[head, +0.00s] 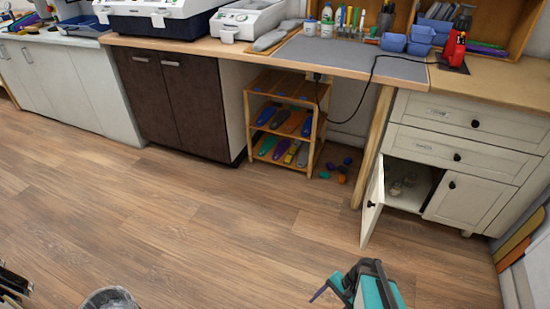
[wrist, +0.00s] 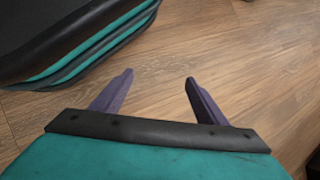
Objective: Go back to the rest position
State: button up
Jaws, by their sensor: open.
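My gripper (wrist: 159,82) shows in the wrist view with its two dark purple fingers spread well apart. Nothing is between them, and only the wooden floor (wrist: 225,60) lies beyond. In the head view my teal and black arm end (head: 372,287) is at the bottom edge, right of centre, low in front of the furniture. A purple finger points left from it; the other finger is not clear there. My gripper touches nothing that I can see.
A wooden rack (head: 249,125) with colored insoles stands under the workbench (head: 340,58). A white cabinet door (head: 373,203) stands open at the right. A bin (head: 110,298) is at the bottom left. The wooden floor (head: 200,215) between is clear.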

jog(key=s+a+r+n+g+h+p, duration=0.1)
jog(key=s+r+n+g+h+p, duration=0.2)
jog(key=s+r+n+h+p, duration=0.3)
jog(key=s+r+n+p, duration=0.3)
jog(key=s+r, duration=0.1)
jog(key=s, duration=0.1)
jog(key=shift+a+r, duration=0.15)
jog(key=shift+r, duration=0.25)
jog(key=c, duration=0.9)
